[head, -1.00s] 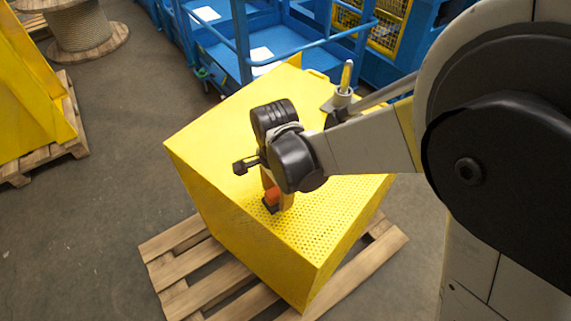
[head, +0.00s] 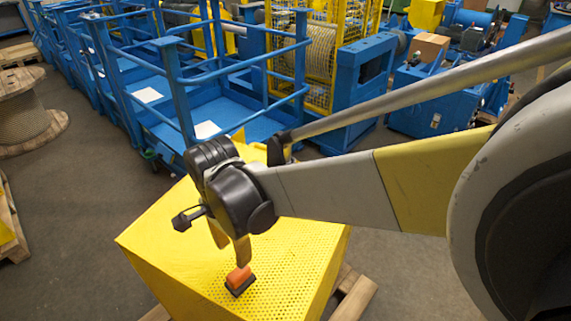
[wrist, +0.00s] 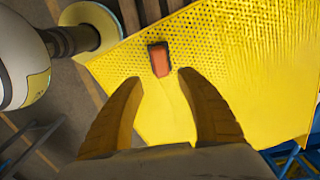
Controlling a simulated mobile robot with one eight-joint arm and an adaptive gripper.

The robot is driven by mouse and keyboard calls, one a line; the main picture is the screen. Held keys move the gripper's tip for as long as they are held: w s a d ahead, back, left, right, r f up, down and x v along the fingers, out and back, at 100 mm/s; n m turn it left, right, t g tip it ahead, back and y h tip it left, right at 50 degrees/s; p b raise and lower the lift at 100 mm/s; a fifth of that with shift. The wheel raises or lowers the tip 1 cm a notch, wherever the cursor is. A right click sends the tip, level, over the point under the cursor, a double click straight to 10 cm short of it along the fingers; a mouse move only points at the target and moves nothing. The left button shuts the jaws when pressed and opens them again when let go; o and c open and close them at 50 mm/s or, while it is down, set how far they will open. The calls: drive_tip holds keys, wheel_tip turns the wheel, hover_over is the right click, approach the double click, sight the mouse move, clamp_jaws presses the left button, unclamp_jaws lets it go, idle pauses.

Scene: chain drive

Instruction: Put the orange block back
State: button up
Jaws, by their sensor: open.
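The orange block (head: 238,278) with a dark base sits on the perforated part of the top of the yellow box (head: 175,258). In the wrist view the orange block (wrist: 159,59) lies ahead of my fingertips, roughly centred between them and apart from both. My gripper (head: 230,244) is above the block in the head view, pointing down. In the wrist view my gripper (wrist: 158,88) has its two fingers spread wide with nothing between them. Part of the box top is hidden behind my arm in the head view.
The yellow box stands on a wooden pallet (head: 352,297). Blue railed carts (head: 205,95) stand behind it. A cable spool (head: 22,112) is at the far left.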

drive_tip(key=w+d+r+n+t+y, duration=0.1)
drive_tip(key=d+r, duration=0.3)
drive_tip(key=d, duration=0.4)
drive_tip(key=w+d+r+n+t, duration=0.1)
drive_tip(key=d+r+n+t, duration=0.15)
drive_tip(key=d, duration=0.45)
drive_tip(key=s+d+r+n+t, duration=0.1)
drive_tip(key=s+d+n+t, duration=0.1)
drive_tip(key=d, duration=0.7)
drive_tip(key=s+d+r+n+t+h, duration=0.1)
drive_tip(key=s+d+r+n, duration=0.1)
drive_tip(key=d, duration=0.6)
drive_tip(key=shift+s+d+t, duration=0.35)
drive_tip(key=shift+s+d, duration=0.05)
drive_tip(key=shift+s, duration=0.05)
